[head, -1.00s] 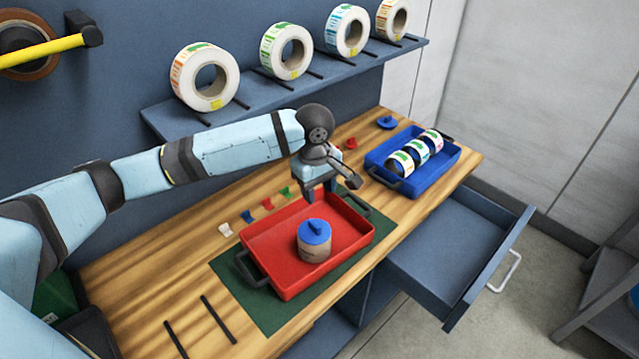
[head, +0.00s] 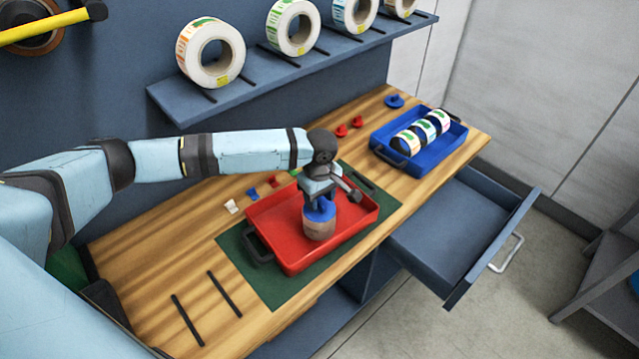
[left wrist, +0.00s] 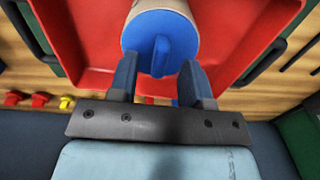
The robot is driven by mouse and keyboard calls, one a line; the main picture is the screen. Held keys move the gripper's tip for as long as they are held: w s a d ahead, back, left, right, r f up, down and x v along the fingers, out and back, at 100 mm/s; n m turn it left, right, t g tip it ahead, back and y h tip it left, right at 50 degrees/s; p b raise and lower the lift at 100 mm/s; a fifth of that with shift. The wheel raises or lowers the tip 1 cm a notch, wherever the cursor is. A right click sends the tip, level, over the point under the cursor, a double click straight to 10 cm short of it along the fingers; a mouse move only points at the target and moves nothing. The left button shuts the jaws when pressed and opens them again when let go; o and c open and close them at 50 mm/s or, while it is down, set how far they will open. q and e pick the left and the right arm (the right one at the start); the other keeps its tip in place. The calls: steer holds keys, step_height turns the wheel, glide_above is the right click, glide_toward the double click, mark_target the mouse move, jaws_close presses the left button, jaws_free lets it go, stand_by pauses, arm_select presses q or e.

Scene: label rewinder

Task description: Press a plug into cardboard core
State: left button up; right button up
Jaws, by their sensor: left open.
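The cardboard core (head: 319,228) stands upright in the red tray (head: 277,255). The blue plug (head: 326,211) sits on its top; how deep it is seated I cannot tell. In the left wrist view the plug (left wrist: 160,40) shows a round disc with a raised grip tab, and a little of the core (left wrist: 165,5) shows beyond it. My left gripper (head: 320,198) is just above the plug. Its fingers (left wrist: 160,80) are open on either side of the tab, apart from it. My right gripper is not in view.
The red tray lies on a green mat (head: 262,283). A blue tray (head: 432,150) with several label rolls stands at the right rear. Small coloured clips (head: 252,193) lie behind the red tray. The drawer (head: 455,235) stands open at the front.

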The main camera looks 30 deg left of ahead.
arm_select(q)
steer(key=shift+f, duration=0.55)
jaws_close()
steer(key=shift+f, duration=0.1)
stand_by(0.8)
jaws_free()
